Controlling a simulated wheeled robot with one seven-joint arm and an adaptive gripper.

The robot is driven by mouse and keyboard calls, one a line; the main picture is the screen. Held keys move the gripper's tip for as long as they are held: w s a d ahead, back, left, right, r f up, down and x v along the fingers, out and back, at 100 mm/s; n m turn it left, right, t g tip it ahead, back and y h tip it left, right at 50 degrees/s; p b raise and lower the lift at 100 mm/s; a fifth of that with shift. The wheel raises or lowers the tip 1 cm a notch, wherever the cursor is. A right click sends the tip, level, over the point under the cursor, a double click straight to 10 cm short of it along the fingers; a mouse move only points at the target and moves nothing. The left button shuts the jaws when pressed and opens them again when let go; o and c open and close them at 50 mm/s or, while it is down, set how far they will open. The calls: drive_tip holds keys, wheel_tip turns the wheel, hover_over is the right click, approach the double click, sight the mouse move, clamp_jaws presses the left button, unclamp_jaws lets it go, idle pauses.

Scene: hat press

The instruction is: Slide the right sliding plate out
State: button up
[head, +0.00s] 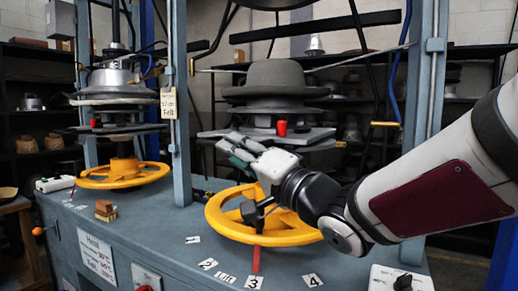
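The right sliding plate (312,138) is a flat grey plate under the right press, with a small red knob (281,128) standing at its front edge. A grey hat form with a wide brim (276,82) sits above it. My gripper (227,141) reaches in from the right, in front of the plate's left front part, with its fingertips pointing left. Its two fingers look apart, with nothing seen between them. The gripper hides part of the plate's front edge. The fingertips are left of the red knob; whether they touch the plate I cannot tell.
A yellow handwheel (225,226) lies below my gripper, with a black handle on it. The left press has its own plate, red knob (96,123) and yellow wheel (122,175). Blue-grey posts (180,110) flank the right press. Number labels lie on the bench (170,235).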

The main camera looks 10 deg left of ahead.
drive_tip(key=shift+x, duration=2.75)
drive_tip(key=shift+c, duration=0.5)
clamp_jaws()
